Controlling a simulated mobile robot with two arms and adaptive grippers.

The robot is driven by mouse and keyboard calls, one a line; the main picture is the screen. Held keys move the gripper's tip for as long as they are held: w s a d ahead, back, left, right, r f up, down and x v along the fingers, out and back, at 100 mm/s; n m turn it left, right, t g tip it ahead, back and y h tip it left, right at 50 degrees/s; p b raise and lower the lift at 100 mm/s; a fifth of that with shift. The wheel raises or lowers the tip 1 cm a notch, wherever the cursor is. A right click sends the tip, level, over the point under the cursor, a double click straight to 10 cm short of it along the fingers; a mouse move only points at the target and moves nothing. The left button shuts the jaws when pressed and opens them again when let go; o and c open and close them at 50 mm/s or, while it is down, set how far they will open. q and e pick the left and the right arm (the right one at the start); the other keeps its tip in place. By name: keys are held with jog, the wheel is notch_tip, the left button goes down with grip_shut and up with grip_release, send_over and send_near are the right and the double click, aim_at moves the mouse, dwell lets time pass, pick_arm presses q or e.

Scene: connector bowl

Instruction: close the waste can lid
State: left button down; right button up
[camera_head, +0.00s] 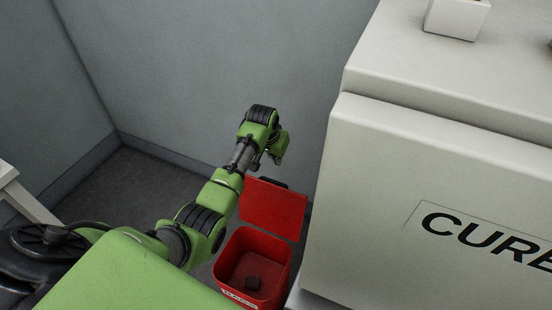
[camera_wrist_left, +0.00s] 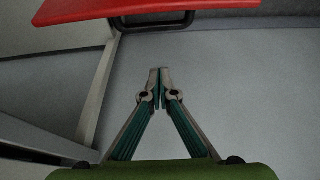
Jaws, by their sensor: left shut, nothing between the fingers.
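My right gripper is not in view.
The white cabinet (camera_head: 400,190) with dark lettering stands close on the right of the can, with a white box (camera_head: 456,18) on top. Grey walls (camera_head: 200,70) close off the back and left. Bare dark floor (camera_head: 130,185) lies left of the can.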

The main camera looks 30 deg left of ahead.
pick_arm(q)
notch_tip(320, 180, down, 6)
jog(key=s+p, duration=0.1)
jog(key=shift+s, duration=0.35)
dwell(0.3)
jog(key=shift+s+d+p, duration=0.1)
jog(key=shift+p, duration=0.2)
